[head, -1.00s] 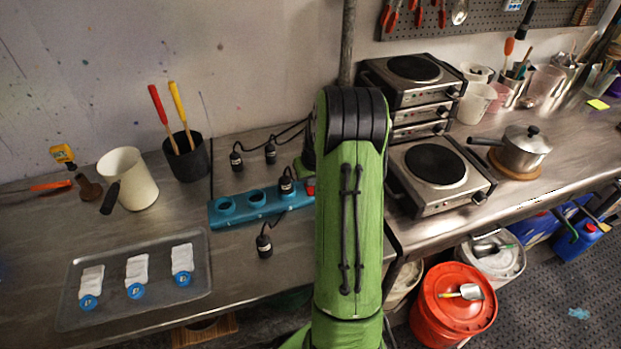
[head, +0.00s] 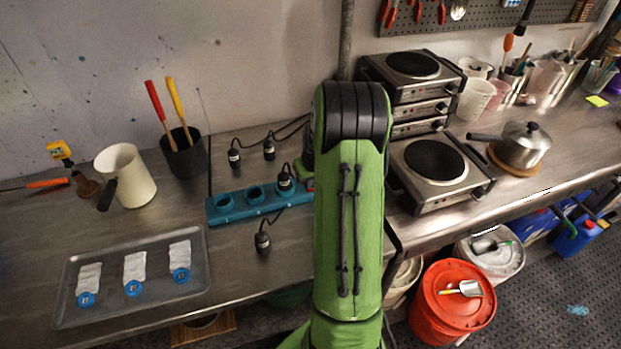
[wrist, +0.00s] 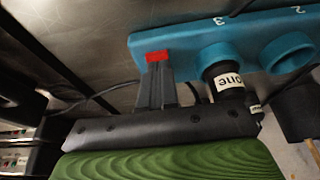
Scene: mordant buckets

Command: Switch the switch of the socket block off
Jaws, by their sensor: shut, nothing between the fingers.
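The socket block (head: 240,206) is a long teal strip on the metal bench, left of my arm in the head view. It also shows across the top of the wrist view (wrist: 186,43). Its red switch (wrist: 157,57) sits at the block's left end in the wrist view, beside the socket marked 3. My gripper (wrist: 156,68) is shut and empty, its fingertips right at the switch's near edge. I cannot tell whether they touch it or whether the switch is on or off. In the head view my arm hides the gripper, and I cannot make out the switch.
A black plug (wrist: 227,80) stands in socket 3, close beside my fingers. Loose black plugs (head: 263,242) with cables lie around the block. Stacked hot plates (head: 410,75) stand right of my arm. A tray (head: 140,312) lies at front left.

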